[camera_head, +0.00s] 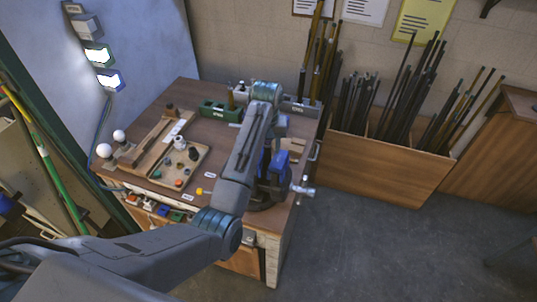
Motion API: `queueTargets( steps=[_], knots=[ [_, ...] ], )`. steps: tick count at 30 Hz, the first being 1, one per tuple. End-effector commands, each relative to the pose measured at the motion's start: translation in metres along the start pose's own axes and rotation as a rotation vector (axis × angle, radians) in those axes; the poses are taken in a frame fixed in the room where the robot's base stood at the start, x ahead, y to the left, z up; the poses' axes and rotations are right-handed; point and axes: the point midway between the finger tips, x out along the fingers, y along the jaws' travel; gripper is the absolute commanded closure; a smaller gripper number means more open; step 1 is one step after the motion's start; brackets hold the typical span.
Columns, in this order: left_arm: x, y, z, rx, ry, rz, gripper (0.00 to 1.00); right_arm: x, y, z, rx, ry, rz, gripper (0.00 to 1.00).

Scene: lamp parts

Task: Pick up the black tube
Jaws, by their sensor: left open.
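Several black tubes (415,90) stand upright or leaning in a wooden bin (385,165) right of the workbench. Which one is the task's black tube I cannot tell. My left arm comes in from the lower left and reaches over the workbench. My left gripper (279,126) is at the far end of it, above the bench's right part, small and partly hidden by my own wrist. It is open, holds no tube that I can see, and is apart from the bin. My right gripper is not in view.
The workbench (205,92) carries a green holder (213,111), a grey holder (301,107), a wooden tray (152,172) of small parts and a blue vise (279,168) near the right edge. Brass-coloured tubes (318,50) stand behind it. The grey floor (390,245) in front of the bin is clear.

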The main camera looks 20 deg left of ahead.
Motion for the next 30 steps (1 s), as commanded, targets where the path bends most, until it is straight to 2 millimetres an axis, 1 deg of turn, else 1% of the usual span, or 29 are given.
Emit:
queueTargets(
  steps=[4, 8, 9, 11, 15, 24, 30],
  knots=[
    [0.003, 0.0, 0.002, 0.0, 0.001, 0.001, 0.53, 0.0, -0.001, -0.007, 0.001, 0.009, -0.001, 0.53],
    [0.003, 0.0, 0.002, 0.0, 0.001, 0.001, 0.53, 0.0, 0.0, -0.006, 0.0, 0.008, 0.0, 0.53],
    [0.003, 0.0, 0.002, 0.0, 0.001, 0.001, 0.61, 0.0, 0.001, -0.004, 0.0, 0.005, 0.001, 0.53],
    [0.003, 0.0, 0.002, 0.0, 0.001, 0.001, 0.73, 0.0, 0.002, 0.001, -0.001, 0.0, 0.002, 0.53],
    [0.003, 0.0, 0.002, 0.0, 0.001, 0.001, 1.0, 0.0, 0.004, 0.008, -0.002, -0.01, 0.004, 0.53],
    [0.004, 0.0, 0.002, 0.0, 0.0, 0.0, 1.0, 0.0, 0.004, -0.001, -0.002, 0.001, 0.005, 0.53],
    [0.002, 0.0, 0.001, 0.0, -0.001, -0.001, 1.0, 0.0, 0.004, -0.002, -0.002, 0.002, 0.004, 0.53]
  ],
)
